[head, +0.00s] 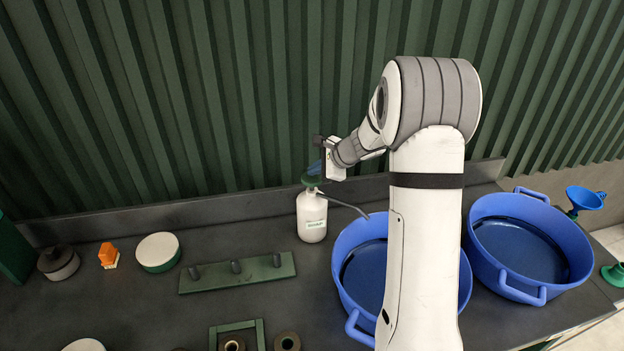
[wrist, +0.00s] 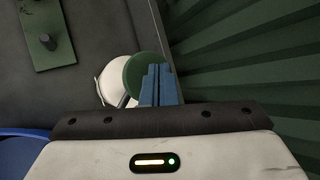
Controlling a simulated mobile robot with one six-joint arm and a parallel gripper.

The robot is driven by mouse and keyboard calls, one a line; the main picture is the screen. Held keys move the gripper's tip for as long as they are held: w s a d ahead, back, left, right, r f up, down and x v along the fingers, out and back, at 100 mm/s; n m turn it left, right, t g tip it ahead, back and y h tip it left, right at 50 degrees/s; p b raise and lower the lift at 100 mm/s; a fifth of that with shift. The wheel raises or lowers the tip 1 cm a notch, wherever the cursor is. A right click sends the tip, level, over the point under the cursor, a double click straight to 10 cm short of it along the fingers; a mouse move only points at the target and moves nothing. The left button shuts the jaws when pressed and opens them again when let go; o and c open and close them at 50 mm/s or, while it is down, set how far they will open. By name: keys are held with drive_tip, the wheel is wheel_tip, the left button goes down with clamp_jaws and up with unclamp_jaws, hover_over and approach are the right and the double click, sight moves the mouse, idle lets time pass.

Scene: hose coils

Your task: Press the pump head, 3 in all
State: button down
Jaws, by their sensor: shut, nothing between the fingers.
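A white pump bottle (head: 312,222) with a green pump head (head: 313,181) and a dark spout pointing right stands upright on the bench by the back wall. My gripper (head: 314,168) is directly above the pump head, its blue fingers pointing down. In the wrist view the green pump head (wrist: 146,76) shows round, with the white bottle (wrist: 114,84) behind it. My shut gripper (wrist: 159,70) overlaps the pump head's right part there. Nothing is between the fingers. Whether the fingertips touch the head, I cannot tell.
A blue tub (head: 350,262) stands right of the bottle, partly behind my arm; another blue tub (head: 560,247) is farther right. A green peg board (head: 238,283) lies left of the bottle. A white round tin (head: 158,250) and an orange item (head: 108,254) are farther left.

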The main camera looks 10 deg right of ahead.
sight(316, 178)
drive_tip(key=shift+f+b, duration=1.3)
drive_tip(key=shift+b, duration=0.1)
idle(1.2)
drive_tip(key=shift+r, duration=0.1)
drive_tip(key=shift+r+p, duration=1.05)
drive_tip(key=shift+r, duration=0.6)
wheel_tip(316, 178, up, 5)
drive_tip(key=p, duration=0.3)
drive_tip(key=shift+p, duration=0.3)
